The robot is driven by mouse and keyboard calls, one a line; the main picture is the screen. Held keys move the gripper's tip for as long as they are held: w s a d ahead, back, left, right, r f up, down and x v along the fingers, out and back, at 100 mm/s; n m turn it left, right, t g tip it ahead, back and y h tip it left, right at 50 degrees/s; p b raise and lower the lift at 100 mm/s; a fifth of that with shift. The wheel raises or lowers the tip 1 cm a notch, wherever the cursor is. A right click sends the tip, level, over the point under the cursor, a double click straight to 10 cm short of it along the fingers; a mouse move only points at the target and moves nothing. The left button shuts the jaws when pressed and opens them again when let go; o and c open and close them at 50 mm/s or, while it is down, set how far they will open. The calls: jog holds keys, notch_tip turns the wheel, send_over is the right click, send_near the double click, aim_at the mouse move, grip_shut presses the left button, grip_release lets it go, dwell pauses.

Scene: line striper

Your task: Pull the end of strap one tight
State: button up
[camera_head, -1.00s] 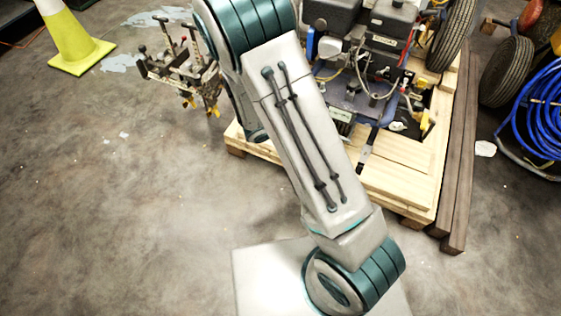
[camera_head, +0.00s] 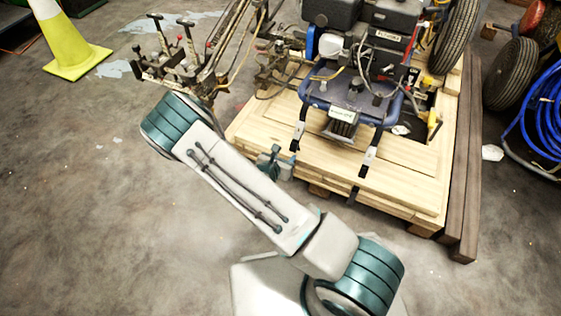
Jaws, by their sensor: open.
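A blue-framed line striper (camera_head: 345,92) stands on a wooden pallet (camera_head: 400,190). Two dark straps with pale buckles show at its front. The left strap (camera_head: 295,138) runs down from the frame's left corner to the pallet top. The right strap (camera_head: 367,160) runs down from the right corner, and its dark end hangs over the pallet's front edge. No label shows which is strap one. My gripper (camera_head: 277,153) is open at the pallet's front left edge, close to the left strap's lower end, partly hidden behind my forearm. I cannot tell whether it touches the strap.
Dark timber beams (camera_head: 465,170) lie along the pallet's right side. A blue hose coil (camera_head: 540,115) and wheels stand farther right. A yellow and white cone (camera_head: 70,45) and a metal lever assembly (camera_head: 170,60) are at upper left.

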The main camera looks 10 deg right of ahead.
aim_at(293, 148)
jog(key=shift+b+x, duration=1.45)
jog(key=shift+x, duration=2.55)
jog(key=shift+r, duration=0.1)
jog(key=shift+c, duration=0.3)
grip_shut()
jog(key=shift+s, duration=0.1)
